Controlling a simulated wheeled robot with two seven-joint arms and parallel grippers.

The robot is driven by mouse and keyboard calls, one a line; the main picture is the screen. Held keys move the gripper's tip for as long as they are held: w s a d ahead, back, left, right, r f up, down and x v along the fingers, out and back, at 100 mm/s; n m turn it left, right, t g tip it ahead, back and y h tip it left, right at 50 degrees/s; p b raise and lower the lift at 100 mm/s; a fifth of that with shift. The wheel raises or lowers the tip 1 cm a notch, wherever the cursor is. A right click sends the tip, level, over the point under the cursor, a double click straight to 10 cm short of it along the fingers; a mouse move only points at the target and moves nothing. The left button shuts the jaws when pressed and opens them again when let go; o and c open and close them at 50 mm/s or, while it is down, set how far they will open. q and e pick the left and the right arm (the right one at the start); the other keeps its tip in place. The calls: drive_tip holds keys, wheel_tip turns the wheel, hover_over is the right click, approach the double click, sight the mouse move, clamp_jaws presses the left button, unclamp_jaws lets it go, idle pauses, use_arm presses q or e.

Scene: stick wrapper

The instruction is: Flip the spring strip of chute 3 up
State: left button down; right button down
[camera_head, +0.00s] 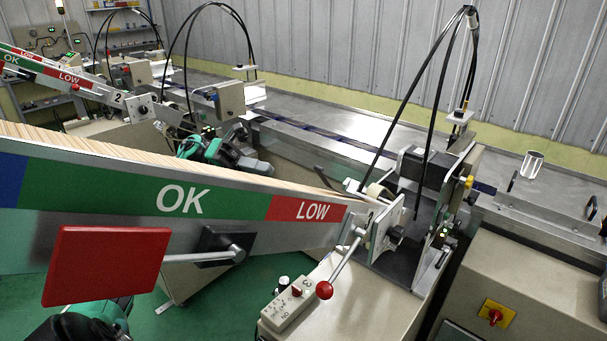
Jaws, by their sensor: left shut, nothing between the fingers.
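Chute 3 appears to be the large near chute (110,196), with a green OK and a red LOW band, full of pale sticks; the number on its end plate (371,220) is hard to read. A thin dark curved strip (326,179), which looks like the spring strip, is at the chute's right end, its free end curving up and left above the sticks. My left gripper (266,168), dark and green, is shut and empty beyond the chute's far wall, left of the strip and apart from it. The chute hides part of it. My right gripper is not in view.
A red plate (106,266) and a red-knobbed lever (324,290) stand on the near side. The wrapper head (425,175) with tall black cables is right of the chute end. Chute 2 (117,97) stands behind left. The space above the sticks is clear.

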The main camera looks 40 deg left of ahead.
use_arm(q)
drive_tip(key=p, duration=0.5)
approach(324, 178)
drive_tip(key=d, duration=0.3)
drive_tip(key=d+r, duration=0.1)
drive_tip(key=d, duration=0.1)
drive_tip(key=shift+s+d, duration=0.25)
drive_tip(key=shift+s, duration=0.1)
drive_tip(key=shift+d+f, duration=0.15)
drive_tip(key=shift+d, duration=0.15)
drive_tip(key=shift+w, duration=0.1)
